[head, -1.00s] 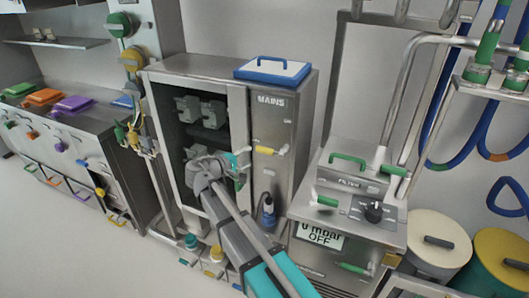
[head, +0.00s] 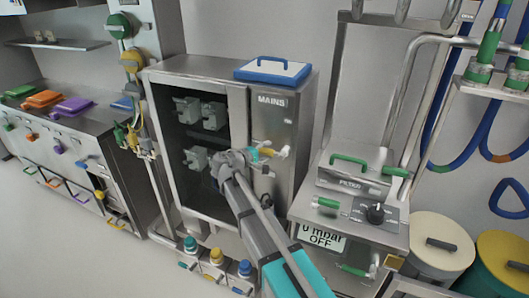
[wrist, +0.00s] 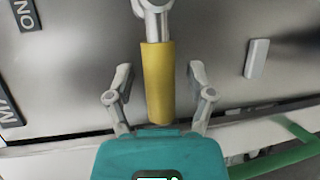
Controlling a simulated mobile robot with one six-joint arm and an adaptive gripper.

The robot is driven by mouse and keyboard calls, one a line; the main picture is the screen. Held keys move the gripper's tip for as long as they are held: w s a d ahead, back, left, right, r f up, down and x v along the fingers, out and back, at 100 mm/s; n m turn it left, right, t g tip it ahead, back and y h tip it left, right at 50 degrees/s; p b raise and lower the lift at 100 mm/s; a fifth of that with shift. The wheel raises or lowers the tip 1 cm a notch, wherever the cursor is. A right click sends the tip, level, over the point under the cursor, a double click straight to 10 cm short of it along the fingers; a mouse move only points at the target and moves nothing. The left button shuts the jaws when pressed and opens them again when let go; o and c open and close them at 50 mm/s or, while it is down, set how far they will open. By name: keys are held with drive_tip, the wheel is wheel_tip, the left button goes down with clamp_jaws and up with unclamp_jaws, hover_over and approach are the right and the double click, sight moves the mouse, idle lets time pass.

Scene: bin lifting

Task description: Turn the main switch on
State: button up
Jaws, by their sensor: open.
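The main switch has a yellow handle (head: 267,152) on the front of the steel cabinet marked MAINS. In the wrist view, the yellow handle (wrist: 157,80) hangs from a metal joint and lies lengthwise between my fingers. My gripper (head: 255,154) is at the handle in the head view. In the wrist view, my gripper (wrist: 160,76) is open, with one finger on each side of the handle and visible gaps to both. An ON label (wrist: 26,14) is on the panel near the handle. In the head view, my gripper partly hides the handle.
The open-fronted cabinet (head: 205,66) holds several grey blocks (head: 214,116). A blue-rimmed lid (head: 272,70) lies on top. A filter unit (head: 352,175) with a "0 mbar OFF" display (head: 320,236) stands at right.

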clamp_jaws()
drive_tip(key=shift+d, duration=0.1)
idle(0.4)
